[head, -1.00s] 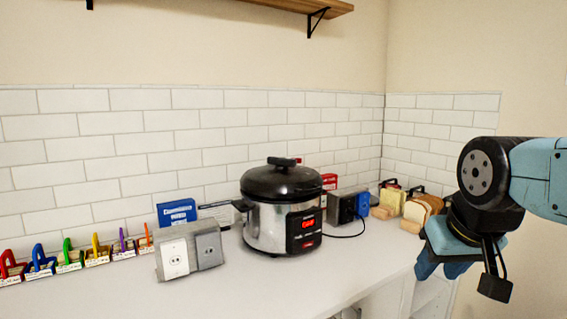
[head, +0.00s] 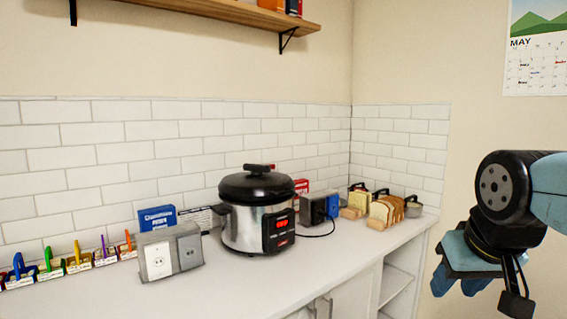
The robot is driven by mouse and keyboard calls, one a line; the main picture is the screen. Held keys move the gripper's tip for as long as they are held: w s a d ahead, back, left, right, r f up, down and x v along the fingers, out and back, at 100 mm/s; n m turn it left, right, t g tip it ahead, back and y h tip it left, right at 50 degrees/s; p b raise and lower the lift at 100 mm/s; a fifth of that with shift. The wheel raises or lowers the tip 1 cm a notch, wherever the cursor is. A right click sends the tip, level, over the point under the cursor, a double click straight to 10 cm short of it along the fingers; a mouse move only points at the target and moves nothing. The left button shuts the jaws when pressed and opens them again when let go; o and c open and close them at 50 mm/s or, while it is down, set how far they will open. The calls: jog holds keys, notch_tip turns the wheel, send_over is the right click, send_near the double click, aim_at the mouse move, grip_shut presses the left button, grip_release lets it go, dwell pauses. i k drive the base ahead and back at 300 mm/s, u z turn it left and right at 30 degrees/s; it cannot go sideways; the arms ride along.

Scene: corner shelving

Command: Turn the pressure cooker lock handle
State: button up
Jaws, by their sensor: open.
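The pressure cooker (head: 258,212) stands on the white counter, with a steel body, a black lid and a red lit display on its front. Its lock handle (head: 259,168) is the dark grip on top of the lid, with a reddish part at one end. A side handle sticks out at the left of the lid. My gripper (head: 469,285) is at the lower right, in front of and to the right of the counter, well apart from the cooker. It is open and points downward, with nothing seen between its fingers.
An outlet box (head: 171,252) stands left of the cooker, before a blue box (head: 157,218). A dark box with a cord, bread slices (head: 384,212) and small pots stand to the right. A wall shelf (head: 225,12) hangs above. The front counter strip is clear.

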aim_at(255, 169)
jog(key=z, duration=0.7)
jog(key=i, duration=1.55)
jog(key=u, duration=2.35)
jog(key=i, duration=0.45)
jog(key=z, duration=0.35)
jog(key=k, duration=0.4)
jog(key=u, duration=0.05)
